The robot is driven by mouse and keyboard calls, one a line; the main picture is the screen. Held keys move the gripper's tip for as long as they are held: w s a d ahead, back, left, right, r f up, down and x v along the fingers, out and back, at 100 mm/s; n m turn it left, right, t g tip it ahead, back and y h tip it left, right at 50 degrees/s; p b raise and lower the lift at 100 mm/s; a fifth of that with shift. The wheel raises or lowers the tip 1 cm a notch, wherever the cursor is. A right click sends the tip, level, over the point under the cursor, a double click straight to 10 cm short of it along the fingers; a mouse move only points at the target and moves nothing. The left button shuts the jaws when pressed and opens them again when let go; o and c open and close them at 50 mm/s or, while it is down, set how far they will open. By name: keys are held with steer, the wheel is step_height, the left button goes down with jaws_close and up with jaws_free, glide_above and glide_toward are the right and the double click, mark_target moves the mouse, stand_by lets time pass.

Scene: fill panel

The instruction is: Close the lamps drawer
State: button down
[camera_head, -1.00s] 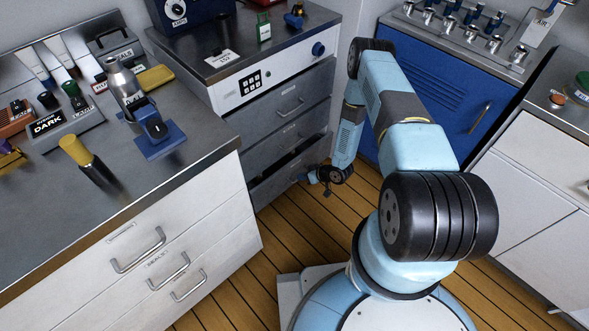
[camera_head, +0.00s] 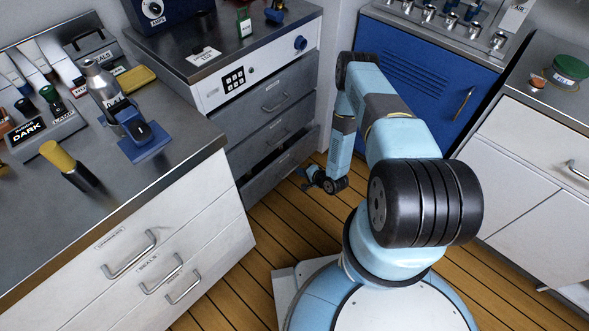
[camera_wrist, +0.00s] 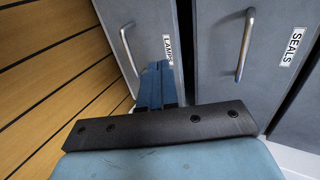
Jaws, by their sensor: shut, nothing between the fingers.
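The lamps drawer (camera_head: 263,184) is the lowest drawer of the grey cabinet. In the head view it stands a little out, with a dark gap along its top. Its front, with a bar handle (camera_wrist: 128,50) and a LAMPS label (camera_wrist: 167,48), shows in the wrist view. My gripper (camera_head: 306,177) is low, in front of this drawer. In the wrist view its blue fingers (camera_wrist: 157,84) are shut and empty, pointing at the drawer front beside the handle and covering the lower end of the label. I cannot tell whether they touch the front.
The seals drawer (camera_wrist: 287,75) with its handle lies beside the lamps drawer in the wrist view. A white drawer cabinet (camera_head: 165,245) stands left, a blue cabinet (camera_head: 430,75) behind my arm. Wooden floor (camera_head: 290,220) is clear in front of the drawer.

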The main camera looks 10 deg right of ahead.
glide_toward(279, 162)
step_height(279, 162, down, 3)
steer(key=w+a, duration=0.3)
steer(key=shift+w, duration=0.35)
steer(key=shift+w+a, duration=0.2)
steer(key=shift+w, duration=0.15)
